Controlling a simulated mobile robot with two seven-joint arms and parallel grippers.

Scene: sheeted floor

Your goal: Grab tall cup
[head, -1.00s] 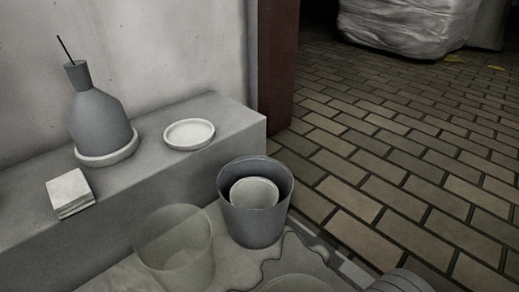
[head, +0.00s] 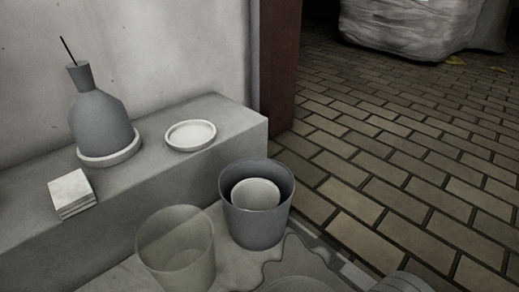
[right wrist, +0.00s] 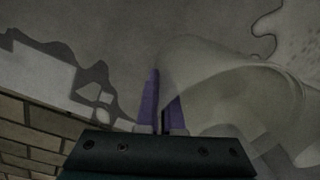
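A clear tall cup (head: 176,250) stands upright on the low surface at the bottom of the head view. A dark grey pot (head: 256,222) stands to its right, with a smaller pale cup (head: 255,194) inside. My left gripper is not in view.
A grey ledge (head: 228,128) holds a bottle-shaped vase (head: 100,122) on a saucer, an empty white dish (head: 190,135) and a stack of pale square tiles (head: 71,192). A brick-paved floor (head: 400,160) lies open at the right.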

